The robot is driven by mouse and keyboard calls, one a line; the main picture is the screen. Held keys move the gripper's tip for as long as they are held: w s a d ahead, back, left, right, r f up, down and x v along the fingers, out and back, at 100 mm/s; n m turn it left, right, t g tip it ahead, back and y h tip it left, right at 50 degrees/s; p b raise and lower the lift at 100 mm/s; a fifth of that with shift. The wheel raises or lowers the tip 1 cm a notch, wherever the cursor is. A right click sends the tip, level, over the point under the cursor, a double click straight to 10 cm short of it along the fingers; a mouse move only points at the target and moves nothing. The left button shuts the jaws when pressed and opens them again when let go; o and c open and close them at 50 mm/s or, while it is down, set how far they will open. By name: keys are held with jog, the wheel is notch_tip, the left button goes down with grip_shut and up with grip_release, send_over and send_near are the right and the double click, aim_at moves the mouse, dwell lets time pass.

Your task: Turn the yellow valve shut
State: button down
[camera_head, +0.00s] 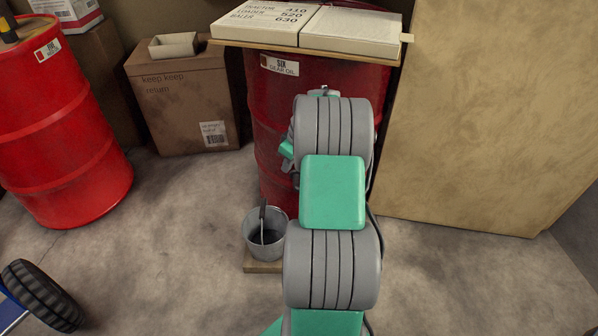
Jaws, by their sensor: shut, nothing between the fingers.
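No yellow valve shows clearly in the head view. A red drum (262,100) labelled gear oil stands at the back middle, and my grey and green arm covers much of its front. My gripper is not in view; the arm's far end reaches toward this drum and its links hide what lies beyond. A grey metal bucket (254,240) with a dark upright handle or stick in it stands at the foot of the drum, left of my arm, on a low wooden board (262,267).
Left are a cardboard box (186,110) with a small tray (173,45), another red drum (62,125) and a black wheel (42,295). A large tan panel (490,120) stands right.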

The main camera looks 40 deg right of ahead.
jog(key=w+d+f+b, duration=0.1)
jog(key=d+f+b, duration=0.1)
jog(key=f, duration=0.4)
jog(key=w+d+f+b, duration=0.1)
jog(key=w+f+b, duration=0.1)
jog(key=f, duration=0.4)
jog(key=s, duration=0.1)
jog(key=s+r, duration=0.1)
jog(key=s, duration=0.1)
jog(key=s+d, duration=0.1)
jog(key=shift+s+r, duration=0.15)
jog(key=shift+n, duration=0.3)
